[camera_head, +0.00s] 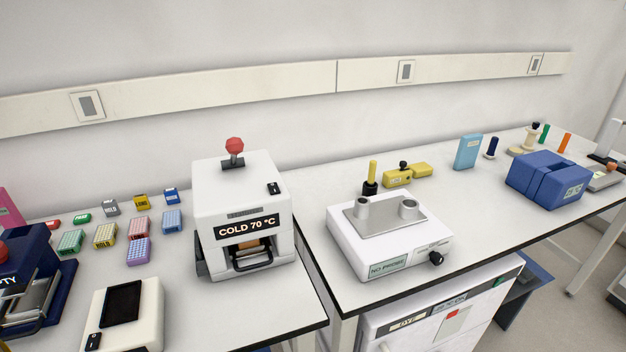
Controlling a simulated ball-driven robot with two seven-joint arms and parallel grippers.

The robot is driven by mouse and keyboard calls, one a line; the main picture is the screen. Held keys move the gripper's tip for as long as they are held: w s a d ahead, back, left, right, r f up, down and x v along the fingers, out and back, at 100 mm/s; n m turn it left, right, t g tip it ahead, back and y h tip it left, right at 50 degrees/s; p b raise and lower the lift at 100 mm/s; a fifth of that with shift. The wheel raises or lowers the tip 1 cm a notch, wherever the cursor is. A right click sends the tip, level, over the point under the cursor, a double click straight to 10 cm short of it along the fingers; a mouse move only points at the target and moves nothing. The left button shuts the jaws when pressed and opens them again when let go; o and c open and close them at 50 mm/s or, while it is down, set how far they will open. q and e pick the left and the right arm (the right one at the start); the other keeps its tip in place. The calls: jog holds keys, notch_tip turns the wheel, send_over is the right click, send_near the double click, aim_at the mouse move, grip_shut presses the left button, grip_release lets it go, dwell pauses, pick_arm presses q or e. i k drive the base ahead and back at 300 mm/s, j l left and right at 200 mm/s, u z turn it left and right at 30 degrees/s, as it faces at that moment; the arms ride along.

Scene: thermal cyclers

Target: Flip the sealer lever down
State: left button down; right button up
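The sealer appears to be the white box-shaped machine (243,199) on the left bench, with a front display reading "COLD 70 °C". Its lever (233,150) stands up on top, with a red knob above a dark base. A dark handle and an orange-brown part show in the front opening below the display. No gripper and no arm of mine is in view.
A dark blue machine (32,270) with a red knob is cut off at the left edge. A white device with a black screen (122,303) stands front left. Several coloured racks lie behind. The right bench holds a "NO PROBE" device (388,237) and a blue machine (546,180).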

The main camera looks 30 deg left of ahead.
aim_at(233, 146)
jog(key=u, duration=1.3)
